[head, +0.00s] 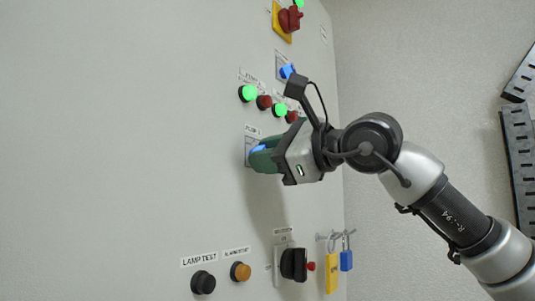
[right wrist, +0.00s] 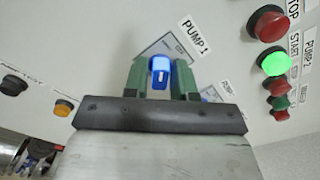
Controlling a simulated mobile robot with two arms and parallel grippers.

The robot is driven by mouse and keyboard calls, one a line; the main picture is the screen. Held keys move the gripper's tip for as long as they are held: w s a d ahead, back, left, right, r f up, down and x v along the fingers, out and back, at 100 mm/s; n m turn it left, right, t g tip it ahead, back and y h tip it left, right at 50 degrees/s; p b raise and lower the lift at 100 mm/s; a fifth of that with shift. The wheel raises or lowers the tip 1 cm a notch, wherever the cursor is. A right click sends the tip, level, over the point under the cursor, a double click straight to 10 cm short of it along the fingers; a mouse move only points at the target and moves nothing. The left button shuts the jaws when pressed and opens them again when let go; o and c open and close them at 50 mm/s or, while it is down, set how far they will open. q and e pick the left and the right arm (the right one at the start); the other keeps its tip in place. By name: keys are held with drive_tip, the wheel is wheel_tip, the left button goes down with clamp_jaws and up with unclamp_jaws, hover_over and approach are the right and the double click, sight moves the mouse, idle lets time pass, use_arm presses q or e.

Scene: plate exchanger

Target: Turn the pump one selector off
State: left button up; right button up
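The pump one selector is a blue knob (right wrist: 160,72) on a grey plate, beside a "PUMP 1" label in the right wrist view. In the head view only a bit of its blue (head: 258,149) shows past the fingertips. My right gripper (head: 264,156) is at the panel with its green fingers on both sides of the knob. In the right wrist view the fingers (right wrist: 160,80) lie close against the knob's sides and appear shut on it. The knob's pointer mark looks roughly upright in that view. My left gripper is not in view.
Another blue selector (head: 287,71) sits above my right gripper. Lit green buttons (head: 248,93) and red buttons (head: 264,102) are close by. A red switch on yellow (head: 288,19) is at the top. Below are a black button (head: 203,282), a black rotary switch (head: 293,264) and hanging padlocks (head: 346,260).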

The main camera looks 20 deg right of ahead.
drive_tip(key=shift+c, duration=0.9)
drive_tip(key=shift+f+m+b, duration=0.15)
drive_tip(key=shift+m+b, duration=0.45)
drive_tip(key=shift+b, duration=0.2)
drive_tip(key=shift+m+b, duration=0.95)
drive_tip(key=shift+m, duration=0.15)
drive_tip(key=m+b, duration=0.1)
drive_tip(key=m, duration=0.2)
drive_tip(key=shift+b, duration=0.35)
drive_tip(key=shift+s+r+m+b, duration=0.15)
drive_tip(key=shift+m+b, duration=0.3)
drive_tip(key=shift+m, duration=0.75)
drive_tip(key=shift+r, duration=0.1)
drive_tip(key=o, duration=0.7)
drive_tip(key=shift+o, duration=0.2)
